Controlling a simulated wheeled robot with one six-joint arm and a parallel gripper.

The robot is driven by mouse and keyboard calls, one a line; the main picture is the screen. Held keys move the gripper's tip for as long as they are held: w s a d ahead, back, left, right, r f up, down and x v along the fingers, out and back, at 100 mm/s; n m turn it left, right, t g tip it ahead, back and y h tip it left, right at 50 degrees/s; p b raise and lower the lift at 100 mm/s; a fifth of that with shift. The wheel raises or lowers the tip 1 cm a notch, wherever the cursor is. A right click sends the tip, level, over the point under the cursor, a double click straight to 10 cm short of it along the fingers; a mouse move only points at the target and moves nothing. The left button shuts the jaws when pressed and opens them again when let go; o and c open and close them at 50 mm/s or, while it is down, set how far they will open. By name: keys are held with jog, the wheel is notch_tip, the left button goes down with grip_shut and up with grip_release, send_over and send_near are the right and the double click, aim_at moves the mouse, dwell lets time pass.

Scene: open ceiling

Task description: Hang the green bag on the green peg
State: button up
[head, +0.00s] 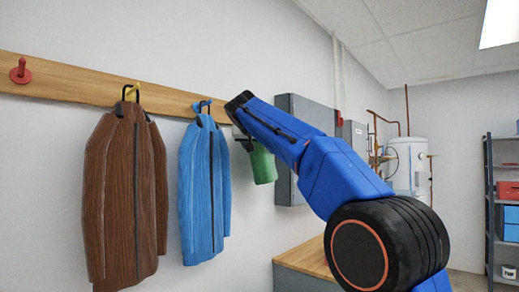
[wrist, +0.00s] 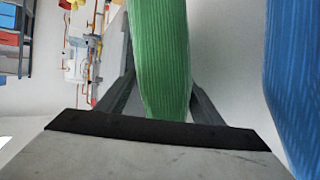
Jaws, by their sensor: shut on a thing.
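The green bag (head: 263,165) hangs below my forearm in the head view, to the right of the blue coat. My gripper (head: 242,136) is at its upper left, mostly hidden by my arm. In the wrist view the green bag (wrist: 160,60) runs between the two dark fingers of my gripper (wrist: 160,97), which is shut on it. No green peg shows in either view; my arm covers the right part of the rail (head: 70,83).
A blue coat (head: 205,190) hangs on a blue peg (head: 201,104), close left of my gripper. A brown coat (head: 125,195) hangs at the yellow peg (head: 133,89). The red peg (head: 20,72) is bare. A grey wall box (head: 300,108) stands behind my arm.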

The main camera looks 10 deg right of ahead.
jog(key=o, duration=1.4)
jog(key=shift+w, duration=0.1)
jog(key=shift+c, duration=0.2)
jog(key=v, duration=1.7)
jog(key=shift+s, duration=0.2)
jog(key=s+d+f+n+g+y, duration=0.1)
jog(key=s+d+f, duration=0.35)
jog(key=f, duration=0.35)
jog(key=s+d+f+n+g+y, duration=0.1)
jog(key=s+d+f+n+g, duration=0.15)
jog(key=s+f, duration=0.45)
jog(key=s+d+f+n+g+y, duration=0.1)
jog(key=s+d+f, duration=0.25)
jog(key=f, duration=0.65)
jog(key=s+d+f+g+y, duration=0.1)
jog(key=s+f, duration=0.7)
jog(key=f, duration=0.4)
jog(key=s+d+f+g, duration=0.1)
jog(key=s+f, duration=0.7)
jog(key=f, duration=0.4)
jog(key=s+d+f+g+y, duration=0.1)
jog(key=s+f, duration=0.8)
jog(key=f, duration=0.3)
jog(key=shift+d+y, duration=0.2)
jog(key=shift+y, duration=0.1)
